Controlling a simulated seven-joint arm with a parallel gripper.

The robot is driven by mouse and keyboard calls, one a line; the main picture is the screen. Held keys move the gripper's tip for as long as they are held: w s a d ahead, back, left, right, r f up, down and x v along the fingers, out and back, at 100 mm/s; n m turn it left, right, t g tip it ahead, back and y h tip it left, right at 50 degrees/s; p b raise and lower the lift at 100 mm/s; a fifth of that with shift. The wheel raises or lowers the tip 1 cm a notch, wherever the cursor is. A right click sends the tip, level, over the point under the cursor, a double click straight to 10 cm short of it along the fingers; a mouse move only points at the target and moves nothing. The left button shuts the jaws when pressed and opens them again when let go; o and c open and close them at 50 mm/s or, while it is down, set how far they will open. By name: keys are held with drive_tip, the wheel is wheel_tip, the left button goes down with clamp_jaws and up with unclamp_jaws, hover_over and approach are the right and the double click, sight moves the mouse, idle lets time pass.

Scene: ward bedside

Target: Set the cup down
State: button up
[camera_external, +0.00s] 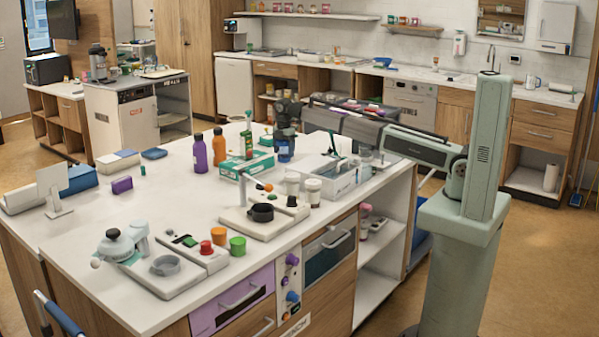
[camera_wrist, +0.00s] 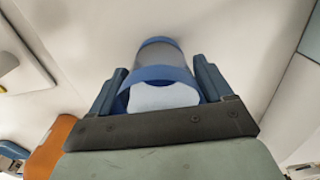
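A blue and grey cup (camera_wrist: 160,68) is between the two fingers of my gripper (camera_wrist: 158,80) in the wrist view. The fingers lie along both its sides and appear shut on it. The upper part of the cup is hidden by my gripper in the external view.
An orange bottle (camera_external: 219,150) and a purple bottle (camera_external: 200,153) stand left of the cup. The counter's left middle is mostly clear.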

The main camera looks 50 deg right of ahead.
drive_tip(key=o, duration=0.3)
wheel_tip(320, 180, up, 12)
drive_tip(key=shift+r, duration=0.15)
idle(0.6)
